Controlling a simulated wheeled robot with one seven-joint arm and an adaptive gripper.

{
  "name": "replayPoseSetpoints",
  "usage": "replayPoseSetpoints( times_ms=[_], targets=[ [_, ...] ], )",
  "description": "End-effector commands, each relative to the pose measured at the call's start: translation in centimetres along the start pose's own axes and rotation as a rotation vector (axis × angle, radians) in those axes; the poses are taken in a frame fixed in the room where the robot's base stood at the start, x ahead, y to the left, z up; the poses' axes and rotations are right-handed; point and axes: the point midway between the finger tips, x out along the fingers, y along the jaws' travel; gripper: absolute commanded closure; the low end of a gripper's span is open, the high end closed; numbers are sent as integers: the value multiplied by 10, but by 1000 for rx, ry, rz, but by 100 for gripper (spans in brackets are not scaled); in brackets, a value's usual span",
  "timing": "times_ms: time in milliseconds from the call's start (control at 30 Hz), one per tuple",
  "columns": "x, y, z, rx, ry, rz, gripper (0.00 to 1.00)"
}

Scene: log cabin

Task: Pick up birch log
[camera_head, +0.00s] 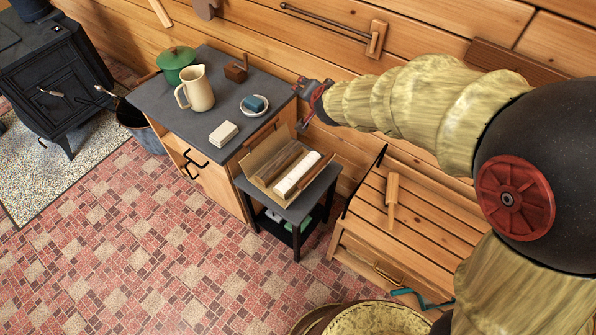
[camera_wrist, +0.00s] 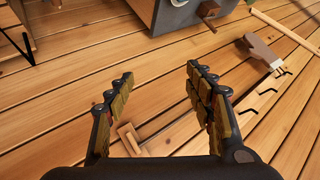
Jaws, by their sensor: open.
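The birch log (camera_head: 297,174) is pale white and lies in an open-topped box (camera_head: 256,172) on a small dark side table (camera_head: 297,207). Darker brown logs (camera_head: 277,160) lie beside it in the same box. My gripper (camera_head: 304,106) is above and behind the box, near the wooden wall, and apart from the log. In the wrist view my gripper (camera_wrist: 159,76) is open with nothing between its fingers. It faces the plank wall there, and the birch log does not show in that view.
A grey-topped cabinet (camera_head: 181,106) stands left of the side table, with a cream pitcher (camera_head: 197,89), a green pot (camera_head: 176,66) and a saucer (camera_head: 254,106). A slatted wooden bench (camera_head: 425,205) stands to the right. The tiled floor in front is clear.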

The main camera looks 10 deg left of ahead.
Motion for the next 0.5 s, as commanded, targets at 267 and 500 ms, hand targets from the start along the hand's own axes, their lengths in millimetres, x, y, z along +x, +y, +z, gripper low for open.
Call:
replayPoseSetpoints(
  times_ms=[267, 500],
  targets=[
    [103, -11, 73, 100, 131, 102, 47],
    [154, 22, 156, 119, 294, 238, 47]
  ],
)
